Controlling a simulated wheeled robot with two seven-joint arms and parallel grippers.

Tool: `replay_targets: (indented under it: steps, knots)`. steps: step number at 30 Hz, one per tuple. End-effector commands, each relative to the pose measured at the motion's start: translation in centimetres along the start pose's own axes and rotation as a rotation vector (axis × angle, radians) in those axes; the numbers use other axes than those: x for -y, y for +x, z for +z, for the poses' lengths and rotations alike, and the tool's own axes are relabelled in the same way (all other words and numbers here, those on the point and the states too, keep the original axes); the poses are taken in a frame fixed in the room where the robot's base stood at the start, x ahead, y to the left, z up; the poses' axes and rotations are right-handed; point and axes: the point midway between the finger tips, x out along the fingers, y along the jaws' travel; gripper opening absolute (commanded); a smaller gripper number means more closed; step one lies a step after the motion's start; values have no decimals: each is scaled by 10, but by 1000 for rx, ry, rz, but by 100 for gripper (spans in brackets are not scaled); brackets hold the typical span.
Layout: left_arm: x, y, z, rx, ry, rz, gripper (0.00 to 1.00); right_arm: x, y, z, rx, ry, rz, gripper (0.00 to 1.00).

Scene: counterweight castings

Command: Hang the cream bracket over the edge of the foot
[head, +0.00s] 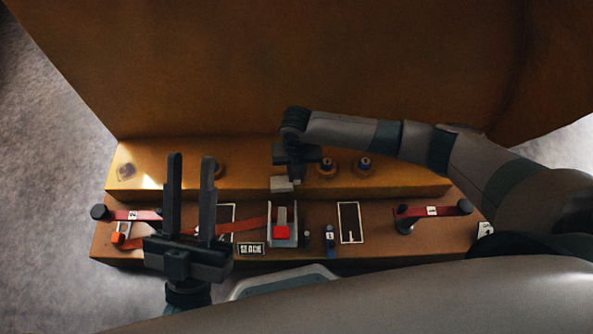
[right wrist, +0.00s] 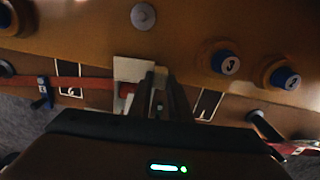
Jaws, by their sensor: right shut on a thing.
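The cream bracket (head: 282,184) is at the front edge of the orange-brown foot (head: 410,181), near its middle. My right gripper (head: 288,172) is shut on it from above. In the right wrist view the bracket (right wrist: 133,69) shows at the tips of the dark fingers (right wrist: 165,85), overlapping the edge of the foot (right wrist: 80,35). I cannot tell whether it rests on the foot or is held just above it; the fingers hide part of it. My left gripper (head: 190,158) is open and empty, in front of the left part of the foot.
A grey holder (head: 293,240) with a red block (head: 282,232) stands just below the bracket on the brown bench. Numbered knobs (head: 327,167) stand on the foot to the right. Red straps (head: 435,211) lie at both sides. A white-outlined rectangle (head: 349,222) is empty.

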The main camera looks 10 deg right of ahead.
Motion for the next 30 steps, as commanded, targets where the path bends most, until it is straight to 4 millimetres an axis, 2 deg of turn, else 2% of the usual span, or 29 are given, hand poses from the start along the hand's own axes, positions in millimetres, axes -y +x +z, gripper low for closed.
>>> replay_targets:
  steps: [6,18,19,21,30]
  knots:
    - [4,4,-6,-43,9,-1,31,0,8,0,1,0,1,0]
    - [5,5,-8,-54,11,-2,31,0,9,0,0,0,1,0]
    - [5,5,-8,-54,11,-2,31,0,9,0,0,0,1,24]
    - [5,5,-8,-54,11,-2,31,0,9,0,0,0,1,39]
    - [5,6,-8,-54,10,-1,31,0,9,0,0,0,0,39]
